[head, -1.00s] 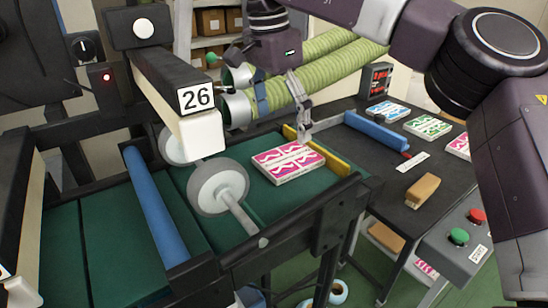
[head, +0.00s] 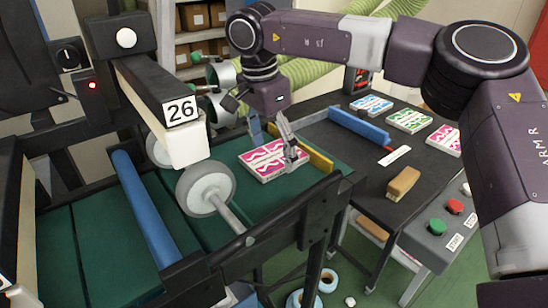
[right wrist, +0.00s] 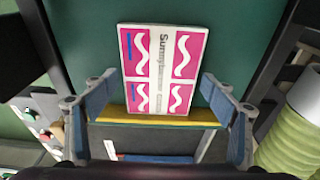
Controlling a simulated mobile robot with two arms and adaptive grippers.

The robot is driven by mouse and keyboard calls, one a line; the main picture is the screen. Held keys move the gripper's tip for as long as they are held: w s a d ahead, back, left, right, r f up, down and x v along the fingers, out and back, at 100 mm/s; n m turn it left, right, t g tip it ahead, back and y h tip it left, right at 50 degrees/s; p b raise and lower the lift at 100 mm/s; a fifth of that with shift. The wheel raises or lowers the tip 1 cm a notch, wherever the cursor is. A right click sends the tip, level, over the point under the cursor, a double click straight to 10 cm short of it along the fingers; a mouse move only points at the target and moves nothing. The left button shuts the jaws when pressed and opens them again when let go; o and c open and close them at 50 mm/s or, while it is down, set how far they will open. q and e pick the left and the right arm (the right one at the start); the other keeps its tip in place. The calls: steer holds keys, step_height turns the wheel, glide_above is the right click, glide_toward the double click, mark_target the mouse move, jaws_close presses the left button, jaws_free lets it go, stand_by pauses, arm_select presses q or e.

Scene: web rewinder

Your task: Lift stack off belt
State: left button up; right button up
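The stack (head: 267,160) is a flat bundle of pink and white printed sheets with a pale paper band. It lies on the green belt (head: 226,153), by the yellow bar (head: 318,161) at the belt's end. In the right wrist view the stack (right wrist: 157,70) lies ahead between the fingers. My right gripper (head: 276,148) is open at the stack, one finger at its near side and the other at its far side. In the right wrist view the open gripper (right wrist: 158,88) shows a gap on both sides of the stack. My left gripper is not in view.
A grey roller wheel (head: 205,188) and the arm marked 26 (head: 160,105) stand left of the stack. A dark table (head: 375,165) on the right holds a blue bar (head: 358,126), a brown block (head: 403,183) and several printed stacks (head: 409,118). A button box (head: 440,230) is at the front right.

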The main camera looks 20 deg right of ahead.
steer(key=c, duration=0.9)
steer(key=shift+r, duration=0.1)
steer(key=shift+c, duration=0.2)
